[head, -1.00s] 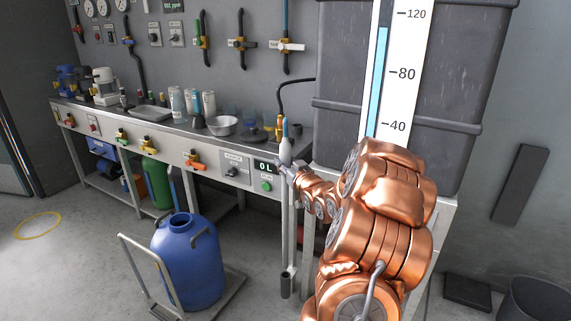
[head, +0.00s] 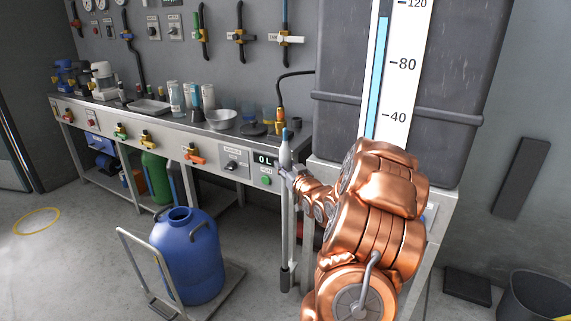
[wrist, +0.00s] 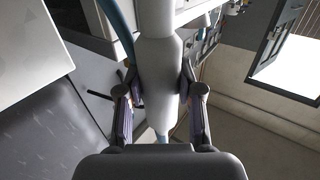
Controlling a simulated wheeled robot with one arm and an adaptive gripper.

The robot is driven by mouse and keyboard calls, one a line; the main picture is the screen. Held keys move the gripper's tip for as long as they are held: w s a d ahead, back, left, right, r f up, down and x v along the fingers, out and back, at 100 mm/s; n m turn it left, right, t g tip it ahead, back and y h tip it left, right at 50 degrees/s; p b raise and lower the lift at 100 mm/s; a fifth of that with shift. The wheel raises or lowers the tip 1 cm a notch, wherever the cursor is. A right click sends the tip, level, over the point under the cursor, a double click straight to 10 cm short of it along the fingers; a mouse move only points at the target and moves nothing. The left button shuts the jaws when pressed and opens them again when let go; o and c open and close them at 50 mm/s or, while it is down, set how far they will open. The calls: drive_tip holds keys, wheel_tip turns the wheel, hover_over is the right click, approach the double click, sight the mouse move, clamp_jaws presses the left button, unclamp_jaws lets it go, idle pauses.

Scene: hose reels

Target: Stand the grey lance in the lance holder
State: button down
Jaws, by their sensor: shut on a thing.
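The grey lance (head: 285,153) stands close to upright in front of the bench, with a blue hose at its top. My gripper (head: 286,173) is shut on its thick grey body. The wrist view shows the lance body (wrist: 158,75) between the two fingers (wrist: 158,100). Below, a thin grey tube runs down to a dark cup near the floor, which looks like the lance holder (head: 288,280). The lower end of the lance seems to line up with this cup; I cannot tell how deep it sits.
A blue drum (head: 190,255) on a hand trolley (head: 150,270) stands left of the lance. The bench (head: 205,150), with a 0 L display (head: 264,160), is just behind. A grey tank (head: 340,110) stands at the right. Open floor lies at the left.

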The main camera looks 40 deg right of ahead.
drive_tip(key=shift+f+b, duration=2.25)
drive_tip(key=shift+f, duration=4.2)
drive_tip(key=c, duration=0.7)
unclamp_jaws()
approach(287, 200)
drive_tip(key=shift+s+a, duration=0.25)
drive_tip(key=shift+s, duration=0.15)
